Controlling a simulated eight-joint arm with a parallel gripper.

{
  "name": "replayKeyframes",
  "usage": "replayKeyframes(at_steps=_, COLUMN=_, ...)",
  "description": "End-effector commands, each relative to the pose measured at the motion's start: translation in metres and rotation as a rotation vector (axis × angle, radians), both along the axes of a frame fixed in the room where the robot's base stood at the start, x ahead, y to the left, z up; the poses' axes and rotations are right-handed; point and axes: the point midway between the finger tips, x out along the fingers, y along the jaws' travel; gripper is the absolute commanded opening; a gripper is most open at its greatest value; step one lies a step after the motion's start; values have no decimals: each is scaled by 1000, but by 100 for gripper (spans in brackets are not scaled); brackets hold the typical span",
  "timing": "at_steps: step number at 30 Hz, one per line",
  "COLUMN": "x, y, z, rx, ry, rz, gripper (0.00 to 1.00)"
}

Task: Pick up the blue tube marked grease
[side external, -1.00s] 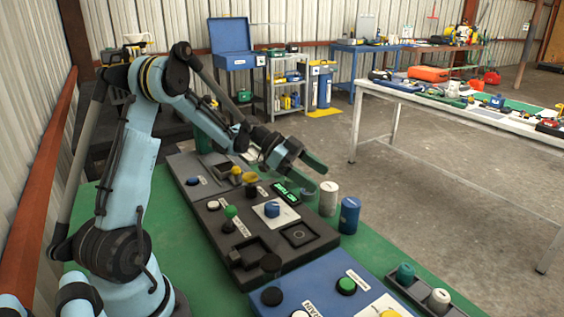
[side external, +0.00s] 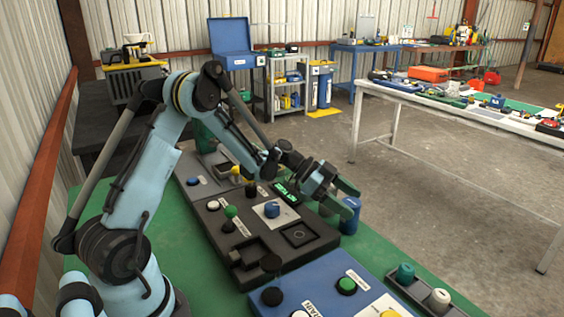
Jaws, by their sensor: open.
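The blue tube (side external: 349,215) stands upright at the right edge of the dark panel, on the green table top (side external: 375,246). Any marking on it is too small to read. One finger passes close to the top of the tube. I cannot tell whether it touches the tube or only overlaps it in the picture.
The dark panel (side external: 229,244) with knobs and buttons lies left of the tube. A blue panel (side external: 318,288) is in front. A tray (side external: 418,291) holds a teal and a white cylinder. Pale cylinders beside the tube are mostly hidden behind my gripper.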

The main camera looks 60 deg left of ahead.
Motion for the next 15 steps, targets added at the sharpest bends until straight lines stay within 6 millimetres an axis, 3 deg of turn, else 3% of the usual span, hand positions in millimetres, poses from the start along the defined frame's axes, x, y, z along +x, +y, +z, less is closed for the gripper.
replayKeyframes(at_steps=3, x=0, y=0, z=0, rx=0, ry=0, rz=0, gripper=81)
replayKeyframes(at_steps=15, x=0, y=1, z=0, rx=0, ry=0, rz=0, gripper=20)
